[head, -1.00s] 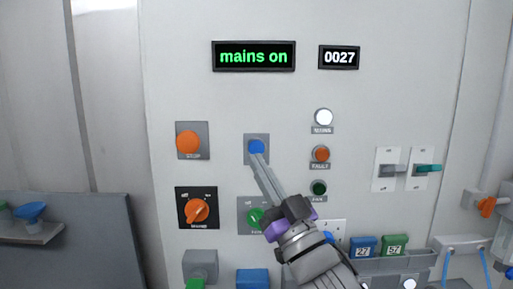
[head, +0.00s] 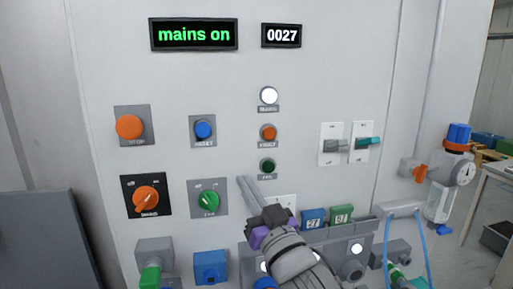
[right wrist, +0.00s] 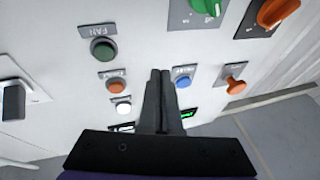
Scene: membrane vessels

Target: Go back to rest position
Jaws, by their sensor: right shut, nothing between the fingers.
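My right gripper (head: 242,180) is in front of the control panel (head: 350,60), below and to the right of the blue reset button (head: 203,129). Its fingers are together with nothing between them, and it looks apart from the button. In the right wrist view the shut fingers (right wrist: 160,75) point towards the panel, with the blue button (right wrist: 183,82) just to their right. The display (head: 194,34) reads "mains on" in green and the counter (head: 282,35) reads 0027. My left gripper is not in view.
An orange stop button (head: 129,127), an orange mains knob (head: 146,199) and a green fan knob (head: 208,200) project at the left. Toggle switches (head: 335,146) are on the right. A shelf with tags (head: 313,218) and a blue hose (head: 427,245) are below right.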

